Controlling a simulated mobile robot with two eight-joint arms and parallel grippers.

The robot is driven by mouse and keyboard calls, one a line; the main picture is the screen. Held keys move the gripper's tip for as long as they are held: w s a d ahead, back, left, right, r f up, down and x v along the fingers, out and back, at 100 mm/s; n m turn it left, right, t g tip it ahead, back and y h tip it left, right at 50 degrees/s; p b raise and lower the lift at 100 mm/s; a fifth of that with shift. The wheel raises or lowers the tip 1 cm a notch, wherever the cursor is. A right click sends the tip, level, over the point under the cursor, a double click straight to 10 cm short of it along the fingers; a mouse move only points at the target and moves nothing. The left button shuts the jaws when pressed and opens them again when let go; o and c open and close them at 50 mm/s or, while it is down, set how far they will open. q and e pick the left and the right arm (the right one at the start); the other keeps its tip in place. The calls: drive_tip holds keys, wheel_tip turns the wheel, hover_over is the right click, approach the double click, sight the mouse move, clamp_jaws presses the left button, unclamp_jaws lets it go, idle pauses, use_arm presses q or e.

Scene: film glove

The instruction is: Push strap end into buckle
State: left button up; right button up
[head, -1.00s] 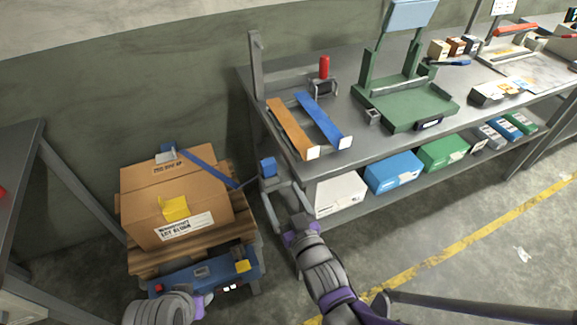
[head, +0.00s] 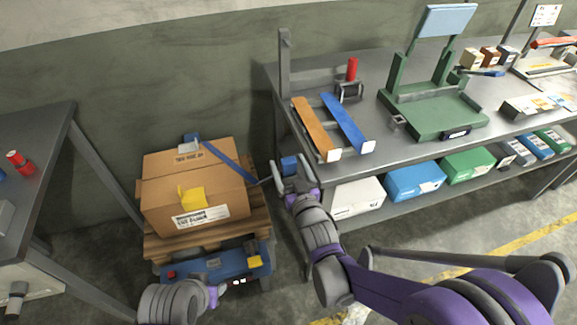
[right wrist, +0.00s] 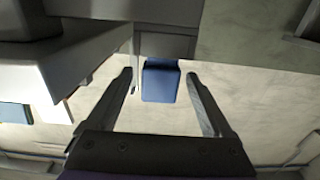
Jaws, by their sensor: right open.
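A brown carton (head: 195,190) sits on a wooden pallet. A blue strap (head: 228,162) runs from its top down to the right, past its edge, towards my right gripper. A grey plate with a blue piece (head: 192,140), perhaps the buckle, is at the carton's back top edge. My right gripper (head: 290,174) is open near the bench's left corner, by a small blue block (head: 289,163). In the right wrist view the blue block (right wrist: 160,85) shows between the spread fingers, just beyond the tips. My left arm comes in at the bottom; its purple wrist shows, but its fingers are unclear.
A grey bench (head: 380,155) on the right holds an orange and a blue tray-like strip (head: 348,122) and a green stand (head: 435,110). Coloured boxes (head: 415,181) stand on its lower shelf. A blue cart (head: 215,266) is under the pallet. Another table (head: 50,150) is at left.

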drive_tip(key=shift+w+a, duration=0.1)
drive_tip(key=shift+w, duration=0.15)
clamp_jaws()
idle(0.3)
